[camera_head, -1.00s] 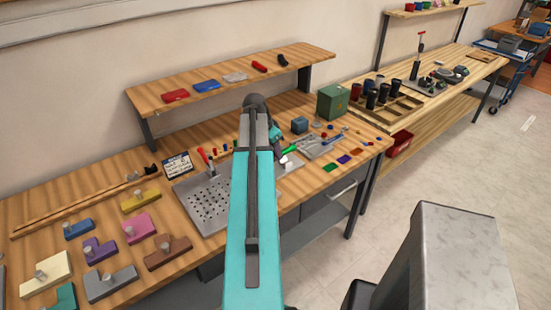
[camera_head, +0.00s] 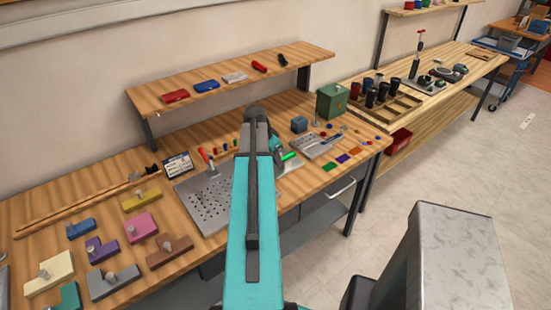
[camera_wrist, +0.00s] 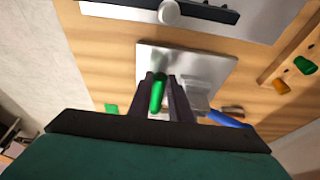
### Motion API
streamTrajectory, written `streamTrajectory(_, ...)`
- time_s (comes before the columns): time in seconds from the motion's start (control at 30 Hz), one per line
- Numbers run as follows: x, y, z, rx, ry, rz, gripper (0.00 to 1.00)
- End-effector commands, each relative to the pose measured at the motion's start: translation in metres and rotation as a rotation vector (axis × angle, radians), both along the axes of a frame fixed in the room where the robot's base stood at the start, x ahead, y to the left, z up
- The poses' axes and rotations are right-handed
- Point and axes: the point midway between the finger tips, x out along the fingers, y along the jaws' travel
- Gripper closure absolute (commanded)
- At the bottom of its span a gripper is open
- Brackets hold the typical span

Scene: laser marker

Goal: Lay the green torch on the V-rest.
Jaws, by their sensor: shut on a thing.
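The green torch (camera_wrist: 157,93) is held between the two dark fingers of my gripper (camera_wrist: 163,88) in the wrist view. It points away from the camera above a pale grey plate (camera_wrist: 205,66). A grey block (camera_wrist: 197,101) shows beside the right finger on this plate; I cannot tell whether it is the V-rest. In the head view the green torch (camera_head: 289,155) shows just right of my arm's end, over the bench. My arm hides most of my gripper and the plate there. Whether the torch touches anything below is not clear.
A perforated metal plate (camera_head: 208,203) lies left of my arm. A grey tray (camera_head: 316,146) with a blue-handled tool lies to the right, with a green box (camera_head: 332,101) behind. Coloured tiles (camera_head: 343,159) lie near the front edge. A raised shelf (camera_head: 220,88) spans the back.

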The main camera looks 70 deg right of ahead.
Motion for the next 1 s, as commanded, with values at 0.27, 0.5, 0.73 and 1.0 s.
streamTrajectory(0.27,0.000,0.000,-0.002,0.000,0.000,0.000,0.64)
streamTrajectory(0.5,0.001,0.000,-0.002,0.000,0.000,0.001,0.64)
streamTrajectory(0.73,0.001,0.001,0.003,0.000,0.000,0.001,0.64)
streamTrajectory(1.0,0.005,0.007,0.022,-0.001,0.000,0.003,0.64)
